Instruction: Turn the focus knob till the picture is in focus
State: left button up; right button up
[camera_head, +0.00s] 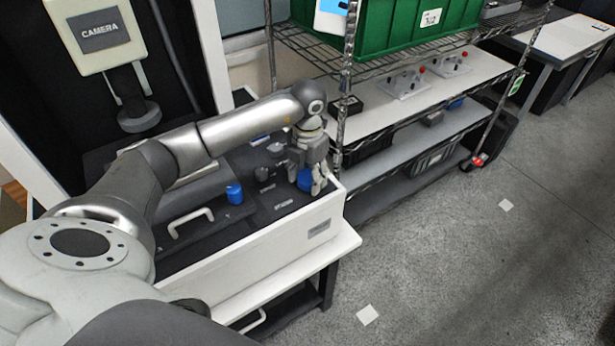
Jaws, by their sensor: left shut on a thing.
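My left arm reaches across the machine from the left. My left gripper (311,182) points down at the right end of the black panel and is shut on a blue knob (305,180), partly hidden by the fingers. Another blue knob (234,194) stands free to the left on the panel. Small dark knobs (262,173) with labels sit between them. The camera housing (99,35), a beige box marked CAMERA, hangs at the upper left. No picture on a screen can be made out. My right gripper is not in view.
A white handle (190,221) rises from the dark panel. A wire shelf rack (347,100) stands close behind the gripper, with a green crate (400,35) on top. The grey floor (480,260) at the right is clear apart from small white patches.

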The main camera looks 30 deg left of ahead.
aim_at(308, 177)
pick_arm(q)
jog(key=shift+n, duration=0.3)
jog(key=o, duration=1)
jog(key=shift+o, duration=0.2)
jog(key=shift+r, duration=0.1)
notch_tip(308, 177, up, 12)
